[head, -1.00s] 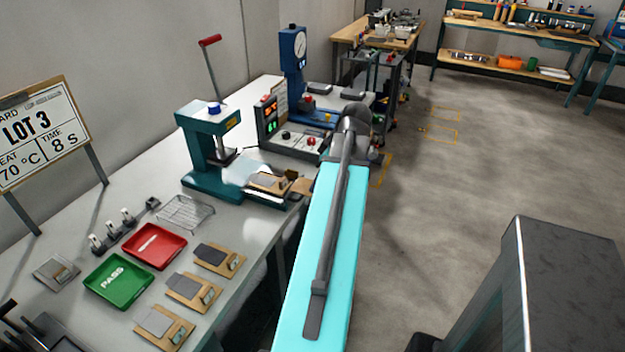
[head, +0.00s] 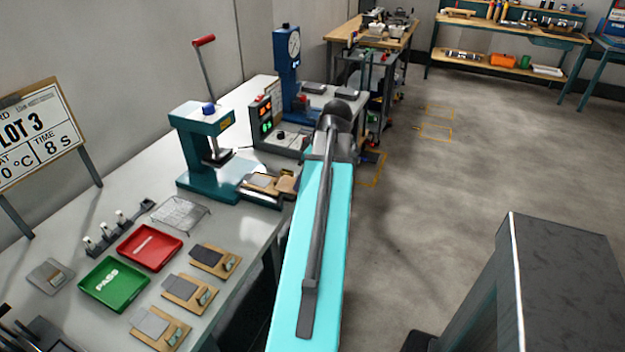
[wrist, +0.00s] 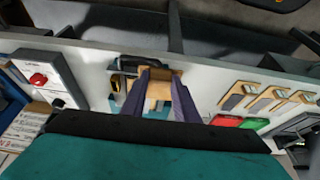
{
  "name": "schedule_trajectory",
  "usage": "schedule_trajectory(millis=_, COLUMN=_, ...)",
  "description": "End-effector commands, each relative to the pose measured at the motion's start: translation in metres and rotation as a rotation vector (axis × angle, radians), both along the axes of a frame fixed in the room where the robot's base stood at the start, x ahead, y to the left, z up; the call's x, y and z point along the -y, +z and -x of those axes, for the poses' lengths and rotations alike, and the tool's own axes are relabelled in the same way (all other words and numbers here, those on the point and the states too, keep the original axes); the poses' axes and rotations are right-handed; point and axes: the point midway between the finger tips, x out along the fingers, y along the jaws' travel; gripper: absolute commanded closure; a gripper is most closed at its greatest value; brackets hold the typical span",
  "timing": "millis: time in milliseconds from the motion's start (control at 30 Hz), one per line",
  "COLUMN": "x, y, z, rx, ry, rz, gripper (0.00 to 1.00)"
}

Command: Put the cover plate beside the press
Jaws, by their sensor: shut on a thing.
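My gripper (wrist: 160,88) is shut on a tan block-like piece (wrist: 158,90), seen between its two dark purple fingers. It appears to be the cover plate, but its full outline is hidden. The teal press (head: 203,150) stands on the bench in the head view. A tan piece (head: 287,184) shows at its front right, beside my arm's end; my fingers cannot be made out there. A grey plate on tan (head: 260,181) lies at the front of the press base. In the wrist view the press lies just left of the fingers and is partly hidden.
A control box (head: 275,135) with lit displays stands behind the press. Bare bench shows along the front edge.

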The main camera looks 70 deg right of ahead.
Motion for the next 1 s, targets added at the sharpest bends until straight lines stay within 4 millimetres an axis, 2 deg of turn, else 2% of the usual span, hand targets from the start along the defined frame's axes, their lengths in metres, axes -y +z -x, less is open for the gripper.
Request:
schedule_trajectory(millis=467, x=-0.054, y=0.009, z=-0.115, rx=0.000, ry=0.008, rz=0.001, gripper=0.94)
schedule_trajectory(millis=1000, x=-0.140, y=0.021, z=-0.228, rx=0.001, ry=0.006, rz=0.001, gripper=0.94)
